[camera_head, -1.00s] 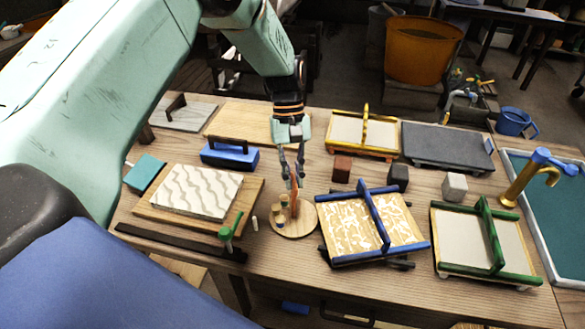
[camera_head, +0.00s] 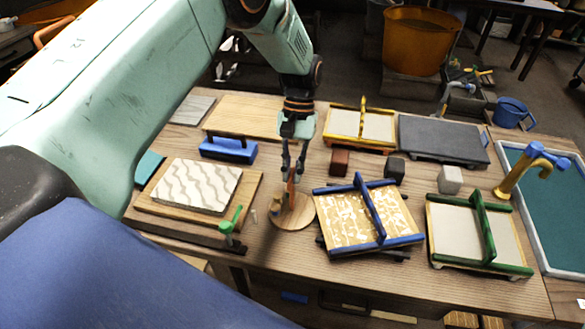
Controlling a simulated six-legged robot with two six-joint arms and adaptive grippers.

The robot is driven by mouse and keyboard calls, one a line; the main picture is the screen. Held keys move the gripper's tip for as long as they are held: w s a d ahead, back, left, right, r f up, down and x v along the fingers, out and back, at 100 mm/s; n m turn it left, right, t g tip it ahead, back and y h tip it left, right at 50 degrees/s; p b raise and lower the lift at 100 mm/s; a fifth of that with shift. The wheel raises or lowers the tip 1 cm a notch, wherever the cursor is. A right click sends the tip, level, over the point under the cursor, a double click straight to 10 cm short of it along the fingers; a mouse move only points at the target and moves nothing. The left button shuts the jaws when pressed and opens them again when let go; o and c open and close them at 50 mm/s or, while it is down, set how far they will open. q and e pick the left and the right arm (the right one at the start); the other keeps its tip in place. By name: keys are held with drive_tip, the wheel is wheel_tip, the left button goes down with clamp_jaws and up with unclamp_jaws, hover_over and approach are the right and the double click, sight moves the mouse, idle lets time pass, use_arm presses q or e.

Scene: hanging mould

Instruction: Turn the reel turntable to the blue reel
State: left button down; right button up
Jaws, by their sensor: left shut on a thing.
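The reel turntable (camera_head: 297,219) is a round wooden disc on the table, near the middle of the view. A thin upright orange-brown piece (camera_head: 290,194) stands on it, between the fingers of my left gripper (camera_head: 290,178). The gripper points down over the disc and is shut on this piece. Small reels (camera_head: 276,206) show at the disc's left side, partly hidden; I cannot make out a blue one. My right gripper is not in view.
A blue-framed mould (camera_head: 330,240) stands close to the right of the turntable. A green-handled tool (camera_head: 229,228) and a patterned block (camera_head: 197,186) on a board are to the left. A blue block (camera_head: 228,150) and a brown cube (camera_head: 339,162) lie behind.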

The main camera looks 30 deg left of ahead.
use_arm(q)
drive_tip(key=shift+r, duration=0.15)
drive_tip(key=c, duration=1.4)
unclamp_jaws()
drive_tip(key=shift+s, duration=0.1)
drive_tip(key=shift+w+r, duration=0.25)
drive_tip(key=v, duration=1.1)
drive_tip(key=shift+r, duration=0.2)
drive_tip(key=shift+s, duration=0.1)
